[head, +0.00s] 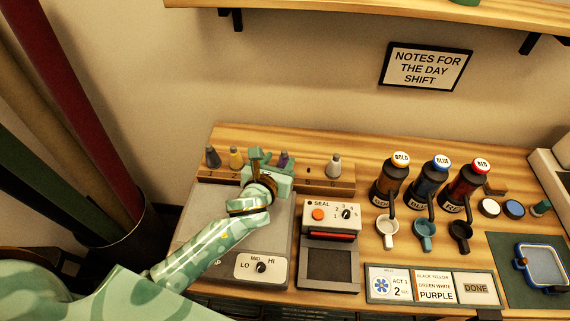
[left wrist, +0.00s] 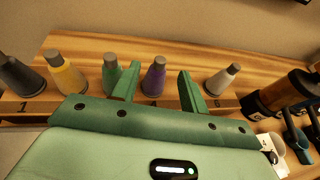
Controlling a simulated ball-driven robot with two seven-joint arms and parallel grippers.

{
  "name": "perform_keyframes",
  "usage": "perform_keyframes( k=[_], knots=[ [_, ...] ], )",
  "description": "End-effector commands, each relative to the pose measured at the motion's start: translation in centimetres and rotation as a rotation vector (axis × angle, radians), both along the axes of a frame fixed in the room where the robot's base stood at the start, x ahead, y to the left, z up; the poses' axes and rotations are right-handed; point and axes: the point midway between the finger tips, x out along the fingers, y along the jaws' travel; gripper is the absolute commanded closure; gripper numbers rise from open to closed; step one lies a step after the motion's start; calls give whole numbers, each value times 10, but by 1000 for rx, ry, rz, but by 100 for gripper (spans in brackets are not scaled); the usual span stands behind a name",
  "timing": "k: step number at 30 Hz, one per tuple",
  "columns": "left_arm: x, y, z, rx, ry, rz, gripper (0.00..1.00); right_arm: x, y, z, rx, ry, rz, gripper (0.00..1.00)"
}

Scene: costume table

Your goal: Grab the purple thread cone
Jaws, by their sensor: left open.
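The purple thread cone (left wrist: 154,76) stands upright on the wooden cone rack, between the two open fingers of my left gripper (left wrist: 156,92) in the left wrist view. Its lower part is hidden behind the gripper. In the head view the purple cone (head: 284,158) shows just behind my left gripper (head: 268,160). A green cone (left wrist: 110,74) stands close by the left finger. My right gripper is not in either view.
On the rack are also a yellow cone (head: 236,156), a dark grey cone (head: 212,156) and a white cone (head: 334,166). A seal machine (head: 330,215) stands in front. Pump bottles (head: 428,185) and cups stand to the right.

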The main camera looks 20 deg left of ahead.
Motion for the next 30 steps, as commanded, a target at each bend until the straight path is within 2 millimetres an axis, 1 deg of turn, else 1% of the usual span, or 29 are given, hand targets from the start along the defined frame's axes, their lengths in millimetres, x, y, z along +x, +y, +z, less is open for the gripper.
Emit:
perform_keyframes(
  k=[1,3,8,12,15,18,24,25,26,27,29,30],
  knots=[
    [8,1,-5,-1,0,1,56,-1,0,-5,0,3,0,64],
    [16,1,-8,-1,1,1,56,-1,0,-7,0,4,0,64],
    [27,1,-12,-3,1,1,56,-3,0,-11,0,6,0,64],
    [48,3,-26,-4,2,2,56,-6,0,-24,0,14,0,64],
    [61,3,-30,-2,1,0,56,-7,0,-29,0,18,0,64],
    [69,4,-31,-2,1,0,56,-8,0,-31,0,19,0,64],
    [69,4,-29,-2,0,0,56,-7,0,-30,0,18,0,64],
    [69,4,-29,-2,0,0,59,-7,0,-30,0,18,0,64],
    [69,4,-29,-2,0,0,67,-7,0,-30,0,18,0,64],
    [69,4,-29,-2,0,0,78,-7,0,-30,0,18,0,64],
    [69,4,-29,-2,0,0,95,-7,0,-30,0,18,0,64],
    [69,4,-29,-2,0,0,99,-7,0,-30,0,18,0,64]
  ],
)
